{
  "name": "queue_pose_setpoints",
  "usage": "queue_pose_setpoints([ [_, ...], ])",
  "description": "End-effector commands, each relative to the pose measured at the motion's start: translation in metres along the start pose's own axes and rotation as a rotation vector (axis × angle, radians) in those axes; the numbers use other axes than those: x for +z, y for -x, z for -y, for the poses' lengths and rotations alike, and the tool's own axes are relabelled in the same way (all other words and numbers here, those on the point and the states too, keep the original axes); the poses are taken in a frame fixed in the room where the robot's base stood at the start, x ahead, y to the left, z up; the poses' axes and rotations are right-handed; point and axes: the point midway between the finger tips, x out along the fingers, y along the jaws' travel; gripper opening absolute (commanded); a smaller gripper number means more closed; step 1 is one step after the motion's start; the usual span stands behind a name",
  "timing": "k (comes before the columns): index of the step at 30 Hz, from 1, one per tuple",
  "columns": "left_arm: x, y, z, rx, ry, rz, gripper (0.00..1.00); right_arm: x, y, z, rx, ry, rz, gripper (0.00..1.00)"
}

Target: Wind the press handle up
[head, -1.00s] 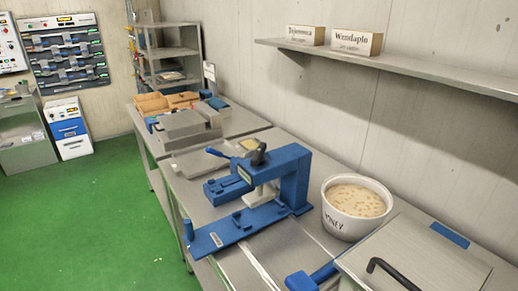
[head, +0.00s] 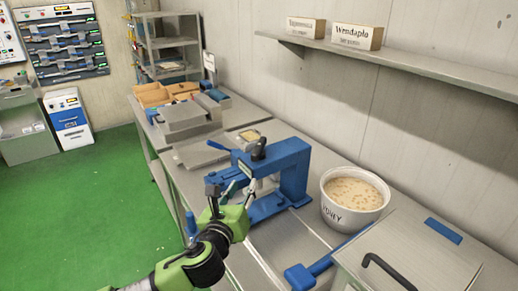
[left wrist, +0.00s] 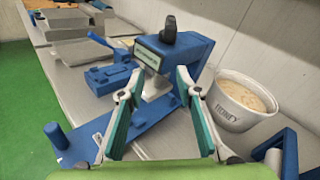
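The blue press (head: 292,165) stands on the metal bench, with a black knob (head: 259,149) on its top. It also fills the middle of the left wrist view (left wrist: 188,52). A blue lever (left wrist: 100,41) sticks up at an angle beside the press's blue block (left wrist: 112,80); I cannot tell which part is the press handle. My left gripper (head: 232,188) is in front of the press, its fingers spread with nothing between them. In the left wrist view its teal-padded fingers (left wrist: 153,88) frame the press. They hide part of the blue base plate (left wrist: 145,120). My right gripper is not in view.
A white pot of nougat mix (head: 353,198) stands right of the press. A blue-handled tool (head: 302,277) and a metal lid with a black handle (head: 410,255) are nearer. Grey blocks (head: 187,127) and wooden trays (head: 153,94) sit behind. A shelf (head: 400,68) runs along the wall.

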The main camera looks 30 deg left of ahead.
Motion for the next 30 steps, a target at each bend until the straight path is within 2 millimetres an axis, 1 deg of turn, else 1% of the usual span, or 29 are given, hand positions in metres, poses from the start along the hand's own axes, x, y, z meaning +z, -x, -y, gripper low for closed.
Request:
queue_pose_setpoints([
  [1,0.013,-0.005,0.004,-0.023,-0.097,0.037,0.32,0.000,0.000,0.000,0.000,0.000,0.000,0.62],
  [3,0.025,-0.009,0.009,-0.043,-0.199,0.073,0.32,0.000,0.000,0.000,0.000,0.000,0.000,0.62],
  [7,0.034,-0.014,0.014,-0.059,-0.287,0.104,0.32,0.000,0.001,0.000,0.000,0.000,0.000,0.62],
  [11,0.037,-0.024,0.015,-0.058,-0.294,0.107,0.32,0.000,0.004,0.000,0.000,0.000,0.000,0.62],
  [14,0.040,-0.038,0.016,-0.057,-0.292,0.106,0.32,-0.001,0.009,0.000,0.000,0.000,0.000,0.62],
  [24,0.045,-0.099,0.021,-0.057,-0.289,0.103,0.32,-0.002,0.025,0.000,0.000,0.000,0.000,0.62],
  [30,0.046,-0.129,0.022,-0.057,-0.289,0.103,0.32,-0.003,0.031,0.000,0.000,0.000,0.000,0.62],
])
